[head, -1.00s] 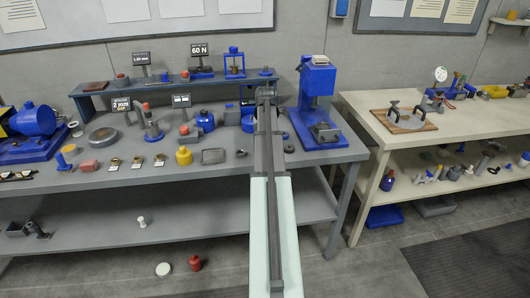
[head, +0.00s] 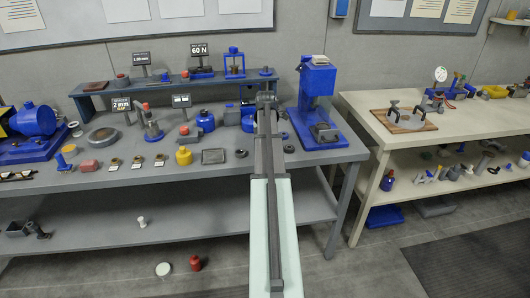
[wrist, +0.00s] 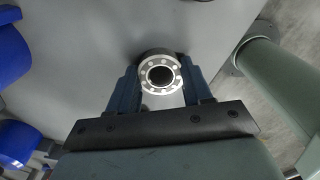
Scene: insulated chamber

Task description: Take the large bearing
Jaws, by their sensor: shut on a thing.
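A bearing (wrist: 160,92) shows in the wrist view as a bright metal ring with balls around a dark central hole. My gripper (wrist: 161,76) is shut on it, with one blue-grey finger on each side. Grey bench surface shows beyond the bearing; I cannot tell whether the two touch. In the head view my own arm hides the gripper and the held bearing. Two small dark rings lie on the grey bench (head: 215,178) near the arm, one left (head: 241,153) and one right (head: 289,148).
A blue press (head: 317,95) stands close to the right of my arm. A raised shelf (head: 180,84) runs behind.

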